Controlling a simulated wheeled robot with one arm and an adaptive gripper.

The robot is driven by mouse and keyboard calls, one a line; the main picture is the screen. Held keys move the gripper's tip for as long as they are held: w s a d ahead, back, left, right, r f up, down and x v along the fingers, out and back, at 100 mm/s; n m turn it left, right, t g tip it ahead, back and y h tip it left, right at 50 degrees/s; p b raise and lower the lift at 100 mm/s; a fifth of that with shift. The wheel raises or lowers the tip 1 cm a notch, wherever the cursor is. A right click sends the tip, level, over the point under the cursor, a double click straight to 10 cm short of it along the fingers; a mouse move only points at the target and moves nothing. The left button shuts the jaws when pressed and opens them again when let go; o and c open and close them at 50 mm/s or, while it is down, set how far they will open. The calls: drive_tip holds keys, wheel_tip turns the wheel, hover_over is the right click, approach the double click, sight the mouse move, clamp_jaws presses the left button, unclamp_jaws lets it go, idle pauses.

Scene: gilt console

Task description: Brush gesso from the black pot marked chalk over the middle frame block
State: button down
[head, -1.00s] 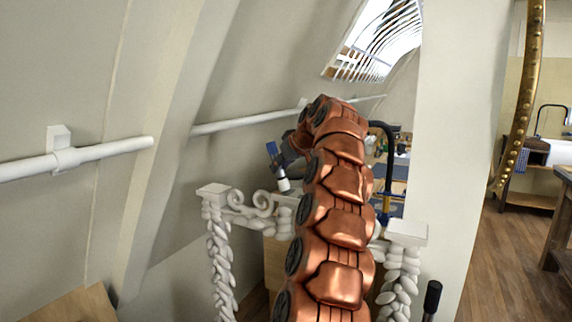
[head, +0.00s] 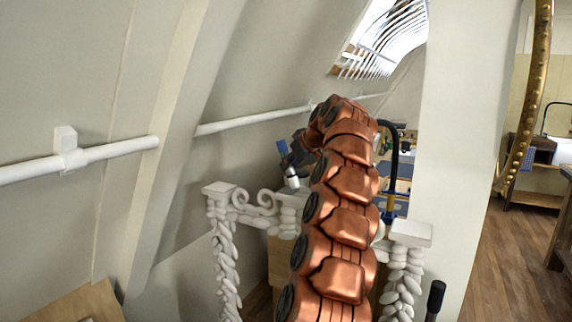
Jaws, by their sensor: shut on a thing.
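My copper arm rises up the middle of the head view and bends away at the top. My gripper (head: 298,160) is a small dark shape beyond that bend, partly hidden by the arm. It is shut on a blue-handled tool (head: 283,148), which is tilted; I cannot tell its bristles. A short white piece (head: 293,183) shows just below it. The white carved console (head: 222,240) stands below and around the arm. I cannot make out the black pot marked chalk or the middle frame block; the arm hides part of that area.
A sloping wall with a white pipe (head: 110,151) fills the left. A pale pillar (head: 465,150) stands at right, with a gilt curved piece (head: 525,110) beside it. A black handle (head: 435,298) stands near the right carved post (head: 402,275). Wooden floor (head: 505,260) is open at right.

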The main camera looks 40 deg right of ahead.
drive_tip(key=shift+s+d+f+b, duration=0.1)
drive_tip(key=shift+s+d+b, duration=0.25)
drive_tip(key=shift+s, duration=0.75)
drive_tip(key=shift+s+d+r+b, duration=0.1)
drive_tip(key=shift+s+d+b, duration=0.2)
drive_tip(key=shift+s, duration=0.85)
drive_tip(key=shift+s+d+f+b, duration=0.1)
drive_tip(key=shift+s+d+b, duration=0.25)
drive_tip(key=shift+s, duration=0.75)
drive_tip(key=shift+w, duration=0.1)
